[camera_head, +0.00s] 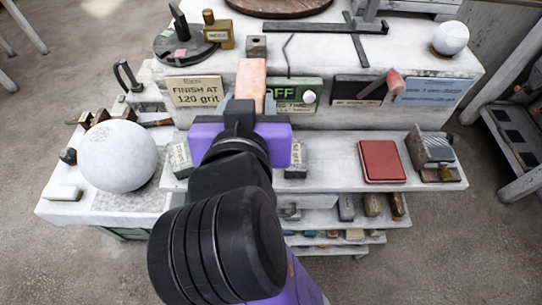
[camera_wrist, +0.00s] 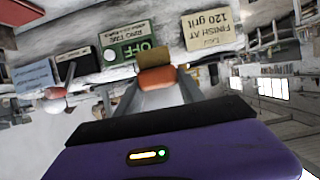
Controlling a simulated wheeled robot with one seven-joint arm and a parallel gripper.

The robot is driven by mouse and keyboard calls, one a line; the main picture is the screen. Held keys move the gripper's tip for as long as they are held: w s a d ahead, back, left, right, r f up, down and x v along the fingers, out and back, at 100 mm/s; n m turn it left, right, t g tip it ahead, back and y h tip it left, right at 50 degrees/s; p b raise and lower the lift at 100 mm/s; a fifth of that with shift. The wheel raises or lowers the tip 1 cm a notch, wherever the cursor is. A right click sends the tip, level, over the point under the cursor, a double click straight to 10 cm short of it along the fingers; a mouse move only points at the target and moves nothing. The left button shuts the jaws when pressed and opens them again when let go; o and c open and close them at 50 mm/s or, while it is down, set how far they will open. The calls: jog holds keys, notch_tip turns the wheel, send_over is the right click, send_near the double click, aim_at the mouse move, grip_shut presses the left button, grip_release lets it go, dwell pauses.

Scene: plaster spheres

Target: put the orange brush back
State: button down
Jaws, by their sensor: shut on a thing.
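The orange brush (camera_head: 251,82) is held upright in my gripper (camera_head: 246,104), in front of the raised white shelf's signs. In the wrist view the brush's orange body (camera_wrist: 157,78) is between the two fingers of my gripper (camera_wrist: 158,90), with a tan-brown part (camera_wrist: 154,57) beyond it. My gripper is shut on the brush. In the head view the brush covers part of the green OFF sign (camera_head: 290,90), and my arm hides much of the lower shelf.
A large plaster sphere (camera_head: 117,156) stands at the left. A red box (camera_head: 381,161) and a metal block tool (camera_head: 432,150) lie on the right of the lower shelf. A red-headed mallet (camera_head: 395,83) sticks out near the signs.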

notch_tip(320, 180, down, 19)
jog(key=shift+r+b, duration=0.1)
jog(key=shift+b, duration=0.3)
jog(key=shift+f, duration=0.2)
jog(key=c, duration=1)
grip_release()
jog(key=shift+r, duration=0.15)
jog(key=shift+s+r, duration=0.1)
jog(key=shift+s, duration=0.05)
jog(key=b+v, duration=0.1)
jog(key=v, duration=1)
jog(key=shift+s+r, duration=0.2)
jog(key=shift+s, duration=0.1)
